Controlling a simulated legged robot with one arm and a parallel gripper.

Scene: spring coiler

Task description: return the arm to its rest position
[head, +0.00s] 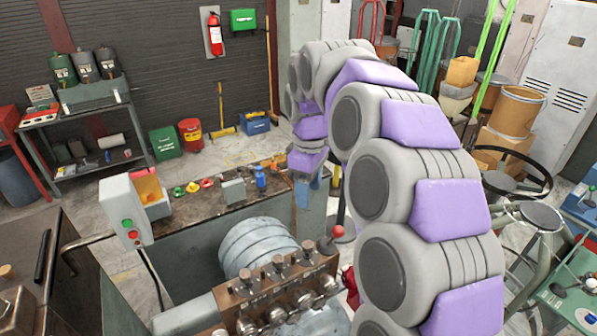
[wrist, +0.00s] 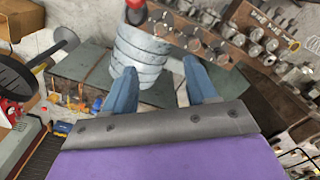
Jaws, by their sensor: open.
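My arm, grey with purple covers, arches from the lower right up and over to the middle in the head view. My gripper (head: 308,190) hangs at its end, pointing down beside the right end of the workbench. In the wrist view my gripper (wrist: 160,88) shows two blue fingers spread apart with nothing between them. Past the fingers is the grey ribbed drum (wrist: 140,55) of the coiler; it also shows in the head view (head: 258,248), below and left of my gripper.
The coiler's lever block (head: 275,290) with a red-knobbed lever (head: 337,232) stands below my arm. A control box (head: 125,212) with buttons is at left. The bench top (head: 205,212) holds small coloured items. Stools (head: 540,218) and drums (head: 515,110) crowd the right. Open floor lies behind the bench.

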